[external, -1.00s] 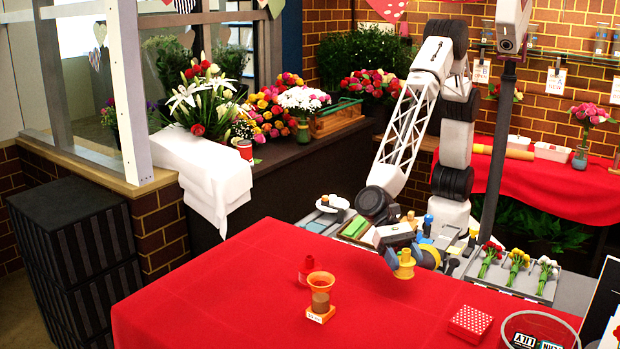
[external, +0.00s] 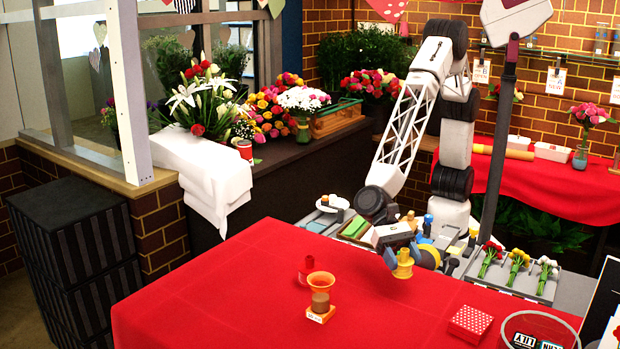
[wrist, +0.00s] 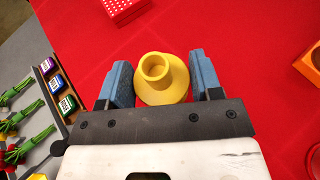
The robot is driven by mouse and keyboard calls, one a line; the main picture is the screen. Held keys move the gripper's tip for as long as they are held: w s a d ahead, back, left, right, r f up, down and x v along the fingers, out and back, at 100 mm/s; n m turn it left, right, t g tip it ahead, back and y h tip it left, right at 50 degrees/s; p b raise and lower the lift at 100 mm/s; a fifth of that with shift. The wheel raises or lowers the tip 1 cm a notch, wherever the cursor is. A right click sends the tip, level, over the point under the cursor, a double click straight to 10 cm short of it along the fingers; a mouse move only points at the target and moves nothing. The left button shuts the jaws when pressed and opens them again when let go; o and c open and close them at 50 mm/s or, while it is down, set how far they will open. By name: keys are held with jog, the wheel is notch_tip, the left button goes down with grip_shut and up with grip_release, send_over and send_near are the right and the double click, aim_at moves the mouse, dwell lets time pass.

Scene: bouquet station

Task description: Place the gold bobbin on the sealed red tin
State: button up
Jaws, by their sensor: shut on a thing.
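The gold bobbin (external: 403,265) is held in my gripper (wrist: 160,85), between the two blue fingers, above the red cloth. In the wrist view the bobbin (wrist: 165,82) shows its round flange and hollow top. A small red container (external: 306,267), possibly the red tin, stands on the cloth to the left of my gripper in the external view. Its lid is too small to make out. A red round edge (wrist: 315,157), perhaps the same container, is cut off at the right of the wrist view.
A red dotted box (external: 470,321) and a clear round vessel (external: 540,330) are at the front right. Flower bunches (external: 518,262) lie on a grey tray. Open cloth lies between.

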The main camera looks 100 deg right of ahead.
jog(key=w+d+r+m+t, duration=0.2)
jog(key=w+d+m+t, duration=0.15)
jog(key=w+d, duration=1.8)
jog(key=w+d+r+m+t, duration=0.15)
jog(key=w+d, duration=0.35)
jog(key=d, duration=0.9)
jog(key=w+d+m+t, duration=0.2)
jog(key=w+d+t, duration=0.15)
jog(key=d, duration=1.15)
jog(key=s+d+r+m+t+h, duration=0.1)
jog(key=s+d+m+t+h, duration=0.1)
jog(key=d, duration=1.9)
jog(key=s+d+r+m+t+h, duration=0.1)
jog(key=d+m+t+h, duration=0.15)
jog(key=d, duration=1.85)
jog(key=s+d+m+h, duration=0.1)
jog(key=s+d, duration=0.2)
jog(key=d, duration=0.3)
jog(key=s+d+m, duration=0.1)
jog(key=s+d, duration=0.2)
jog(key=d, duration=0.4)
jog(key=shift+s+d+r+h, duration=0.3)
jog(key=shift+s+r+h, duration=0.05)
jog(key=shift+s+r, duration=0.05)
jog(key=shift+w+t, duration=0.15)
jog(key=shift+t, duration=0.15)
